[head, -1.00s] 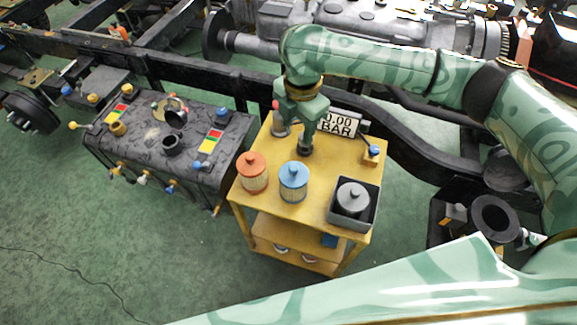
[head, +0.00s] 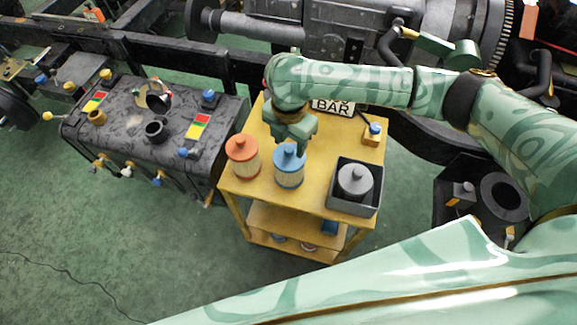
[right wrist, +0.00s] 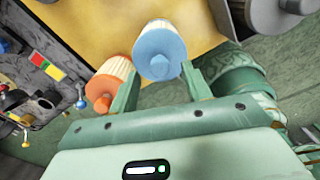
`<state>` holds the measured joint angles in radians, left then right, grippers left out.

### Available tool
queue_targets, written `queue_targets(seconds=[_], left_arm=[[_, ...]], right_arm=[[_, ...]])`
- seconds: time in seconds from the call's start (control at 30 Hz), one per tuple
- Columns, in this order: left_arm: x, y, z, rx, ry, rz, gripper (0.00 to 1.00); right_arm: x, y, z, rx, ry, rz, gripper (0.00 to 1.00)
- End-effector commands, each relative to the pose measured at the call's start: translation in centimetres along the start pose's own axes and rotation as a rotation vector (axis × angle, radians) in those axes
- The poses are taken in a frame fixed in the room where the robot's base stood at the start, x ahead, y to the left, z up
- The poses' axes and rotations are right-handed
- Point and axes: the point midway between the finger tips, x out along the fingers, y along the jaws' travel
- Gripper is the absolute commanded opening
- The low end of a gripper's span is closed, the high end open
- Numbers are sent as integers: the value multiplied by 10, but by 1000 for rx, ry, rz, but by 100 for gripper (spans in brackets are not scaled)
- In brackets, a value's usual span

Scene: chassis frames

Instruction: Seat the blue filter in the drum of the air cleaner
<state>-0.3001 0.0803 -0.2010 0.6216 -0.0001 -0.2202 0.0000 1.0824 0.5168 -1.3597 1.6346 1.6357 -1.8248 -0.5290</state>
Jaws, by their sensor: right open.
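The blue filter (head: 289,171), a ribbed pale cylinder with a blue lid and knob, stands upright on the yellow cart (head: 311,189), right of the orange filter (head: 242,155). My right gripper (head: 297,148) is open just above and behind the blue filter's knob. In the right wrist view, the blue filter (right wrist: 160,50) shows between and beyond the open fingers; I cannot tell whether they touch it. A dark housing with a round opening (head: 485,192), apparently the air cleaner drum, is at the right. My left gripper is not in view.
A grey filter (head: 354,182) stands in a dark square tray (head: 351,208) on the cart's right. The orange filter stands close to the blue one. A sign and a blue-knobbed block (head: 374,134) are behind. A dark tank (head: 130,150) is at the left.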

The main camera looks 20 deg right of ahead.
Motion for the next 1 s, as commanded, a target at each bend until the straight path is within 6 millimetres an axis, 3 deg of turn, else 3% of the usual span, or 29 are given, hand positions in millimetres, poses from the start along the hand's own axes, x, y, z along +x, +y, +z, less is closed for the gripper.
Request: queue_targets(seconds=[0.03, 0.1, 0.33, 0.5, 0.8, 1.0], left_arm=[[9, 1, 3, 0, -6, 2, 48], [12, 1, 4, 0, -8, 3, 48], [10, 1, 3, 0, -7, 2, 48], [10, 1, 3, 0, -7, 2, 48], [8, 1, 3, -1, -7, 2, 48], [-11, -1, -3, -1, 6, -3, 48]], right_arm=[[15, 0, 0, 0, 3, -3, 48], [21, 0, 0, 0, 2, -1, 48], [19, 0, 0, -1, -1, 2, 46], [19, 0, 0, 0, -1, 2, 0], [16, 0, 1, 0, -2, 2, 0], [-22, 1, 1, 0, -4, 6, 0]])
